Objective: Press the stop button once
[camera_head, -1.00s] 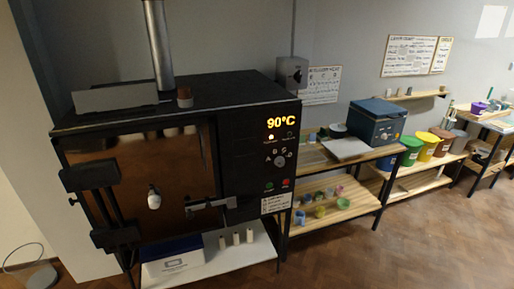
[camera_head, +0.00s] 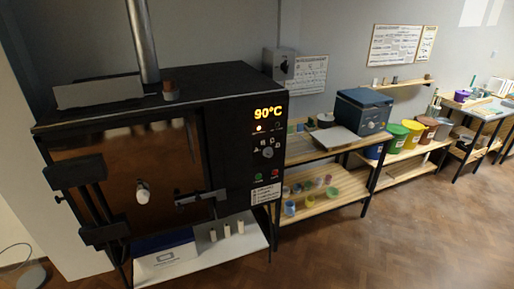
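The stop button is most likely the small red button (camera_head: 275,171) low on the right of the black kiln's control panel. A green button (camera_head: 258,177) sits just left of it. Their labels are too small to read. The kiln (camera_head: 226,150) shows 90°C on its yellow display (camera_head: 268,113), with a lit indicator (camera_head: 257,128) below it. A round dial (camera_head: 267,152) sits between the display and the buttons. Neither of my grippers is in view, and nothing covers the red button.
The kiln's door (camera_head: 120,165) looks closed, with a dark latch (camera_head: 200,197) and a white plug (camera_head: 142,192). A wooden shelf unit (camera_head: 325,202) with small pots stands to the right. Several coloured buckets (camera_head: 397,139) stand beyond. The wooden floor (camera_head: 400,235) in front is clear.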

